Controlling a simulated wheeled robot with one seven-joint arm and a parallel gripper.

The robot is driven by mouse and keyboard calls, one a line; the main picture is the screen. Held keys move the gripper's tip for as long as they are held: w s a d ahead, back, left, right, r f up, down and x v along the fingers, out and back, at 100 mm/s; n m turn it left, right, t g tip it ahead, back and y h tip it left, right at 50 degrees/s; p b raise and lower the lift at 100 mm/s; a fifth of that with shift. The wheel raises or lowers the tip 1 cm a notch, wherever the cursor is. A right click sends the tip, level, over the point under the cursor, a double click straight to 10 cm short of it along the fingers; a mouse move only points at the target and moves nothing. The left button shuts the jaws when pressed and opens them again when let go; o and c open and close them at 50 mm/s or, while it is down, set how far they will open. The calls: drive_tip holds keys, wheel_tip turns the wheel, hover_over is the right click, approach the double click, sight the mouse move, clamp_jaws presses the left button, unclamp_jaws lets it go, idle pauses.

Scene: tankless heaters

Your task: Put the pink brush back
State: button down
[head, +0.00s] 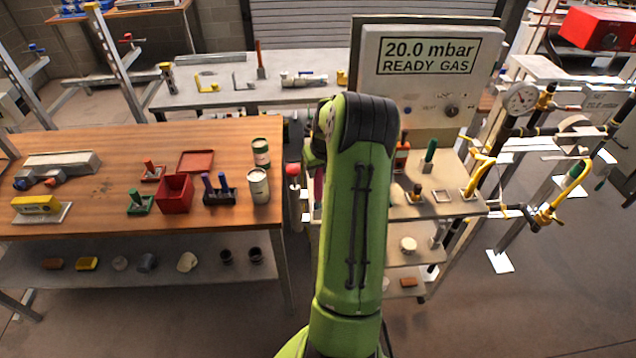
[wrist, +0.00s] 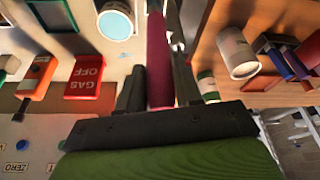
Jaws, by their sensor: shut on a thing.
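The pink brush (wrist: 157,58) shows in the wrist view as a long dark-pink handle between the two dark fingers of my gripper (wrist: 158,85). My gripper is shut on it. The brush's far end runs up to the top of the view, so I cannot tell whether it touches anything. In the head view my green arm covers my gripper, and a small pink strip (head: 318,188) shows at the arm's left edge.
A wooden table (head: 90,150) at left carries a red box (head: 174,194), cans (head: 259,186) and blue-purple tools (head: 219,190). A gas panel (head: 425,80) rises behind the stand. Yellow pipes (head: 480,172) and a gauge (head: 521,99) are at right. Open floor lies at the front right.

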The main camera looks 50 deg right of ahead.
sight(318, 186)
wheel_tip(318, 186, down, 3)
drive_tip(key=shift+f, duration=0.15)
drive_tip(key=c, duration=0.8)
unclamp_jaws()
drive_tip(key=shift+o, duration=0.2)
